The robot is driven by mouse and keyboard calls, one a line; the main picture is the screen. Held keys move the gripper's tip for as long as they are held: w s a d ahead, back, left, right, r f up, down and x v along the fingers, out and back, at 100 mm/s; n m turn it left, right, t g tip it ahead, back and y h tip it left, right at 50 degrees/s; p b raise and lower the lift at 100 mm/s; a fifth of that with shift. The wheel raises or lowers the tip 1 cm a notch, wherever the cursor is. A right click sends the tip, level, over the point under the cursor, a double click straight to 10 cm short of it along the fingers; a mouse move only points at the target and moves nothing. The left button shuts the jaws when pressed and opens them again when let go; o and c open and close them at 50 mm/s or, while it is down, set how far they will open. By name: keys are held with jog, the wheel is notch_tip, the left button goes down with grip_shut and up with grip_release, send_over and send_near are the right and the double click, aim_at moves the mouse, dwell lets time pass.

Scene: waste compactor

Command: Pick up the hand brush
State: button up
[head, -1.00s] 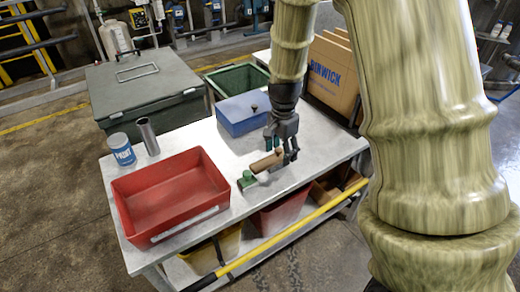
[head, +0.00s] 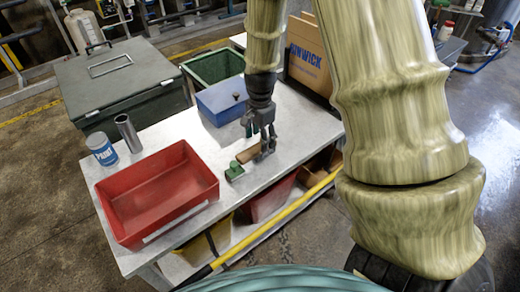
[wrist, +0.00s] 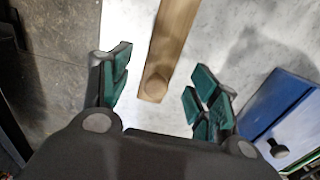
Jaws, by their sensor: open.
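The hand brush lies on the white tabletop, with a brown wooden handle (head: 248,154) and what looks like its green end (head: 234,172). In the wrist view the wooden handle (wrist: 172,45) runs up out of the picture, its near end between and slightly ahead of my fingers. My gripper (head: 260,147) points down over the table at the handle's right end. In the wrist view my gripper (wrist: 160,88) is open, with green-padded fingers apart on either side of the handle. I see no finger closed on it. The brush's far end is outside the wrist view.
A red tray (head: 160,222) is left of the brush. A blue box (head: 220,102) stands behind, also at right in the wrist view (wrist: 284,115). A paint can (head: 102,148), metal cylinder (head: 129,132) and cardboard box (head: 308,60) stand around the tabletop.

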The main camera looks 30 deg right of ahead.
jog(key=shift+f+p, duration=0.8)
jog(key=shift+f, duration=1.55)
jog(key=shift+c, duration=0.4)
jog(key=c, duration=1.2)
jog(key=shift+r, duration=0.1)
jog(key=shift+r+b, duration=0.4)
jog(key=shift+r, duration=0.2)
jog(key=shift+s+r+b, duration=0.15)
jog(key=shift+r+b, duration=0.15)
jog(key=shift+r, duration=0.25)
jog(key=shift+s+r+b, duration=0.15)
jog(key=shift+r+b, duration=0.1)
jog(key=shift+r, duration=0.25)
jog(key=s+a+b, duration=0.1)
jog(key=s, duration=0.6)
jog(key=s+a+r+b, duration=0.1)
jog(key=s+b, duration=0.1)
jog(key=s, duration=0.6)
jog(key=shift+a+r+b, duration=0.3)
jog(key=shift+s, duration=0.1)
